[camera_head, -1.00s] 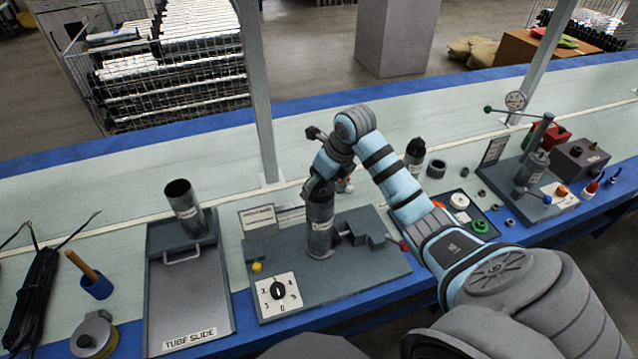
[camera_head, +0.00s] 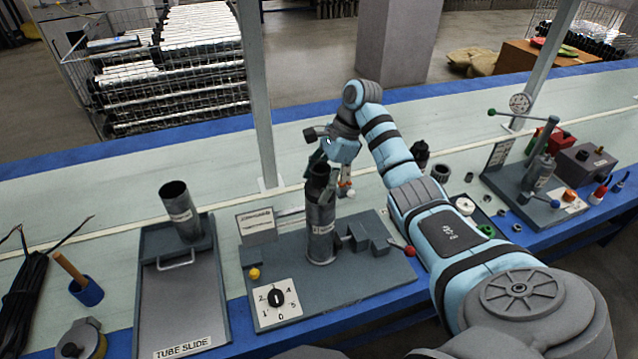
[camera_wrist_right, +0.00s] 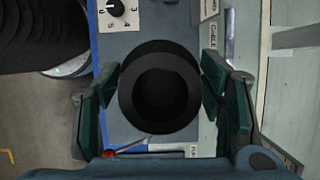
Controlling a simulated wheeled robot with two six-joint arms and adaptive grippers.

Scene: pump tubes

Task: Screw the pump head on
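The pump tube (camera_head: 321,228) is a grey metal cylinder with a label, standing upright in the fixture (camera_head: 375,282). The dark pump head (camera_head: 319,172) sits on its top; how far it is threaded on cannot be told. My right gripper (camera_head: 328,158) is just above and behind the pump head. In the right wrist view the pump head is a black ring (camera_wrist_right: 160,48) between the two green-grey fingers of my right gripper (camera_wrist_right: 160,72). The fingers are spread, one on each side, and seem clear of it. My left gripper is not in view.
A tube slide (camera_head: 185,290) with an upright tube (camera_head: 180,212) stands left of the fixture. A numbered dial (camera_head: 277,298) is at the fixture's front left. A press stand (camera_head: 535,170) and small parts lie to the right. My right arm crosses the bench.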

